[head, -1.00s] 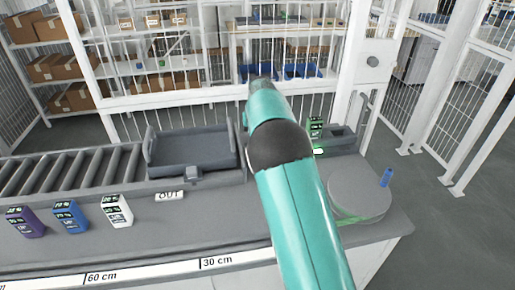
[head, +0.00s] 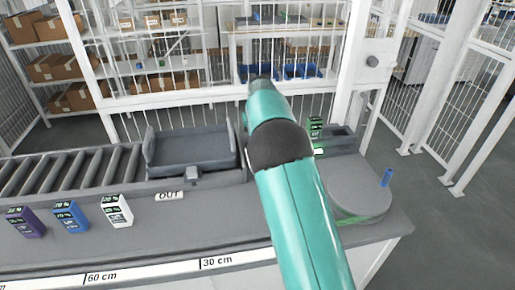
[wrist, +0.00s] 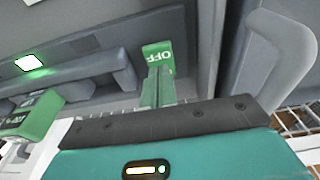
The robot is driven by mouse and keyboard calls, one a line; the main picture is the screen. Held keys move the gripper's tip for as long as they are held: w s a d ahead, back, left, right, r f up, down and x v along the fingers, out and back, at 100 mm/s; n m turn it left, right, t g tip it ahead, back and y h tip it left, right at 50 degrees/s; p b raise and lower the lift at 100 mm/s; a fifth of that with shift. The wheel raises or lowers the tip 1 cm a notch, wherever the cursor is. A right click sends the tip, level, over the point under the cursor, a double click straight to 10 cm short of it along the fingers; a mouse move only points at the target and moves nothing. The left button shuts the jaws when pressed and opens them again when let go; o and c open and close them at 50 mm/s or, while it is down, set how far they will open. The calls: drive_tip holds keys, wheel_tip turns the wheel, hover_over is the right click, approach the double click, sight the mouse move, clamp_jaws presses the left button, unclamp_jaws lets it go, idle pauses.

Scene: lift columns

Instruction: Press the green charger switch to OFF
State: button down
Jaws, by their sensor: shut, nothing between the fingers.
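The green switch (wrist: 157,55) marked OFF is in the wrist view, upper middle, on the grey charger housing (wrist: 110,62). My gripper (wrist: 158,72) is shut and empty, its narrow fingers pointing at the switch and overlapping its lower part. I cannot tell whether they touch it. A green block (wrist: 35,115) with a percent display sits at the left of the wrist view. It also shows in the head view (head: 316,126), at the charger (head: 338,137) right of my teal arm. In the head view my arm hides the switch and the gripper.
A lit green lamp (wrist: 30,62) is on the housing. A round grey disc (head: 360,190) with a blue peg (head: 386,177) lies right of my arm. Left are a grey tray (head: 190,155), a roller conveyor (head: 65,172) and purple (head: 24,222), blue (head: 70,217) and white (head: 117,211) blocks.

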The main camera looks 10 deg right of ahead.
drive_tip(key=shift+f, duration=1.35)
idle(1.0)
drive_tip(key=shift+r, duration=3.55)
drive_tip(key=shift+r, duration=0.1)
drive_tip(key=s+d+r+t+y, duration=0.1)
drive_tip(key=s+r, duration=0.6)
drive_tip(key=s, duration=0.4)
drive_tip(key=s+d+r+t, duration=0.1)
drive_tip(key=s+r, duration=0.7)
drive_tip(key=s, duration=0.2)
drive_tip(key=s+a+f+t, duration=0.1)
drive_tip(key=s+f, duration=0.1)
drive_tip(key=s, duration=1)
drive_tip(key=s+a+f+h, duration=0.1)
drive_tip(key=s+f, duration=0.2)
drive_tip(key=s, duration=0.9)
drive_tip(key=shift+t, duration=0.4)
